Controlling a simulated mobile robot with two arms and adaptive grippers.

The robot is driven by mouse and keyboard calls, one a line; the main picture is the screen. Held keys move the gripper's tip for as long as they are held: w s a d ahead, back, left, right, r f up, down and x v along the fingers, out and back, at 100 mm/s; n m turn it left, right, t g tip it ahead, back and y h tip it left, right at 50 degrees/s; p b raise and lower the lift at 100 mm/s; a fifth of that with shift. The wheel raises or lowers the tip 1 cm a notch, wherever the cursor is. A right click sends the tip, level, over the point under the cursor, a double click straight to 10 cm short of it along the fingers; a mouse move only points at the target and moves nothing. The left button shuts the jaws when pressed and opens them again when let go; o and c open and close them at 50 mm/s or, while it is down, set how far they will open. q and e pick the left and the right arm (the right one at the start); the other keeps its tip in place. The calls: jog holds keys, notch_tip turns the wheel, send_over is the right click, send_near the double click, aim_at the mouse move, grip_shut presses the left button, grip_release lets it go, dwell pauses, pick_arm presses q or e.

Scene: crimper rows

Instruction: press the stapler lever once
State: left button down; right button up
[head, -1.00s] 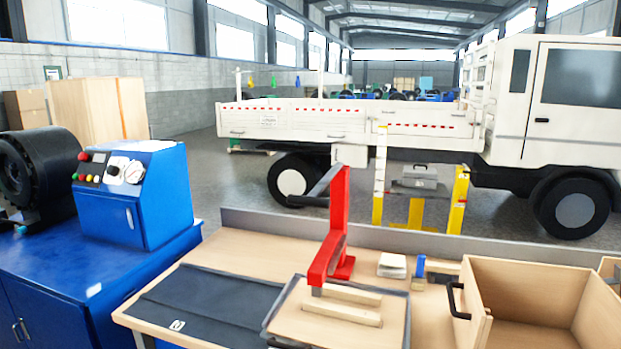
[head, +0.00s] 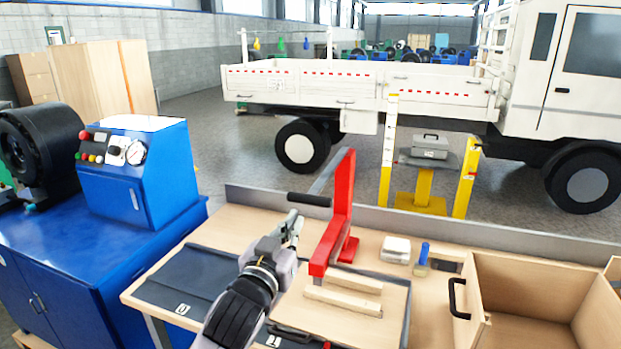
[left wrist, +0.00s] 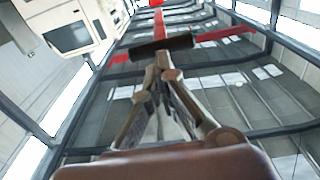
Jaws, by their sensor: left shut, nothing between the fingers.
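The red stapler (head: 341,213) stands upright on the workbench. Its grey lever slants from the top of the post down to a black grip (head: 308,199) at the left; the grip also shows across the left wrist view (left wrist: 162,46). My left gripper (head: 293,222) is shut and empty, with its fingertips just below and left of the grip in the head view. In the left wrist view my fingertips (left wrist: 163,62) overlap the grip's near edge; I cannot tell whether they touch it. The stapler's head is over two light wood strips (head: 343,292) on a board. My right gripper is not in view.
A wooden box (head: 480,335) with a black handle stands at the right of the bench. A white block (head: 396,249) and a small blue-topped item (head: 422,256) are behind the board. A dark mat (head: 182,276) lies at the left. A blue machine (head: 140,180) stands beyond it.

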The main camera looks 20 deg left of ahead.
pick_arm(q)
notch_tip(320, 180, up, 6)
jog(key=s+t, duration=0.1)
jog(key=shift+s+r, duration=0.25)
jog(key=shift+s, duration=0.1)
jog(key=shift+w+d, duration=0.1)
notch_tip(320, 180, up, 2)
jog(key=p, duration=0.5)
send_over(309, 202)
jog(key=shift+s+f+p, duration=0.1)
jog(key=shift+s+f, duration=0.1)
jog(key=shift+f, duration=0.5)
jog(key=shift+s+f+p, duration=0.1)
jog(key=shift+s+f, duration=0.1)
jog(key=shift+f, duration=0.55)
jog(key=shift+s+f+p, duration=0.1)
jog(key=shift+s+f, duration=0.1)
jog(key=shift+f, duration=0.5)
jog(key=shift+w, duration=0.1)
